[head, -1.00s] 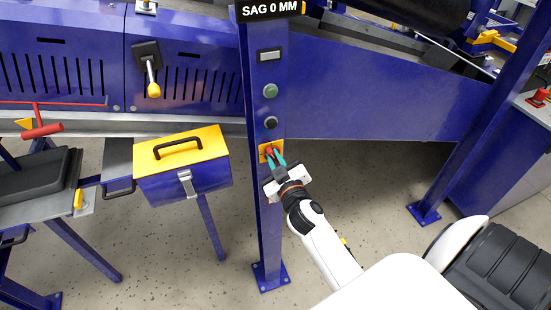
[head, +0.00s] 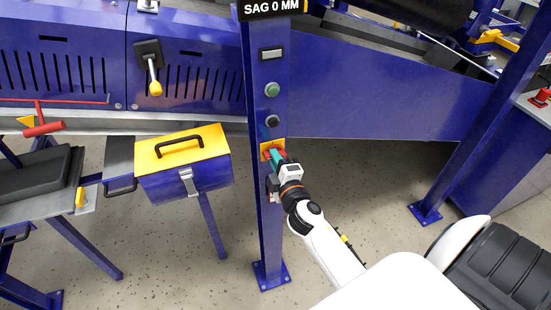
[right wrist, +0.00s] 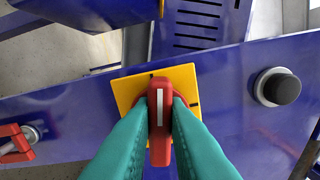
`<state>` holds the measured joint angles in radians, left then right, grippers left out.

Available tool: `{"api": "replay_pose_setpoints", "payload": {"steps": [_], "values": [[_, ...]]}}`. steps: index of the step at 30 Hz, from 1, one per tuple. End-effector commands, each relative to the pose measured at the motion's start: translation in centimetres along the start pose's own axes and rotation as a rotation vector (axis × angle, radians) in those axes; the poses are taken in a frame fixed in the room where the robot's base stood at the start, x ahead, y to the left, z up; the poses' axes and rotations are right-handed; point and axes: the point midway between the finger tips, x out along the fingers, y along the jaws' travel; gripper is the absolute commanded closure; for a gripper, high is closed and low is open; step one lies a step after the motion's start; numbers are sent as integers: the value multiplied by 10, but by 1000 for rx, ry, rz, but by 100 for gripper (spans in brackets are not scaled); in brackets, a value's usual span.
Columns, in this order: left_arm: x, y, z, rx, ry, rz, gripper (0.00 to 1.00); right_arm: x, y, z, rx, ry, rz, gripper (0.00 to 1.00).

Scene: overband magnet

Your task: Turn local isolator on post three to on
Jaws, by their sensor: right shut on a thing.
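The local isolator is a red rotary handle (right wrist: 160,100) on a square yellow plate (right wrist: 184,80), mounted on a blue post (head: 269,210). In the right wrist view the handle, with a white stripe, lies across the post's length. Black marks show on the plate. My right gripper (head: 277,158) is shut on the handle; its teal fingers (right wrist: 160,125) press on both sides and hide part of the plate. In the head view the plate (head: 266,146) is partly covered by the gripper. My left gripper is not in view.
A black button (right wrist: 278,88) and a green button (head: 272,90) sit above the isolator on the post. A red part (right wrist: 14,142) sits on the other side of it. A blue and yellow toolbox (head: 182,165) stands left of the post.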

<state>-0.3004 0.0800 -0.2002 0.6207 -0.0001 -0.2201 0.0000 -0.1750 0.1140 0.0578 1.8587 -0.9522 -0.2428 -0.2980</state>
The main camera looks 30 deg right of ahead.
Motion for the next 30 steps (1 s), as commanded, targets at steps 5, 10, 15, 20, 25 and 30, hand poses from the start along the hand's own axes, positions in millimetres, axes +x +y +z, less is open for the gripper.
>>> {"api": "replay_pose_setpoints", "payload": {"steps": [5, 10, 15, 20, 25, 30], "values": [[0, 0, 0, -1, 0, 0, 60, 0, 1, 0, -105, -1, 1, 100], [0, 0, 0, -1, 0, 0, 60, 0, 2, 0, -169, -1, 1, 100], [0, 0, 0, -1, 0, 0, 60, 0, 2, 0, -202, -1, 1, 100], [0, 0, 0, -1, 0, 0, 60, 0, 2, 0, -211, -1, 1, 100], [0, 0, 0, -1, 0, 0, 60, 0, 2, 0, -212, -1, 1, 100], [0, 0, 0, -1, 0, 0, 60, 0, 2, 0, -211, -1, 2, 80]]}}
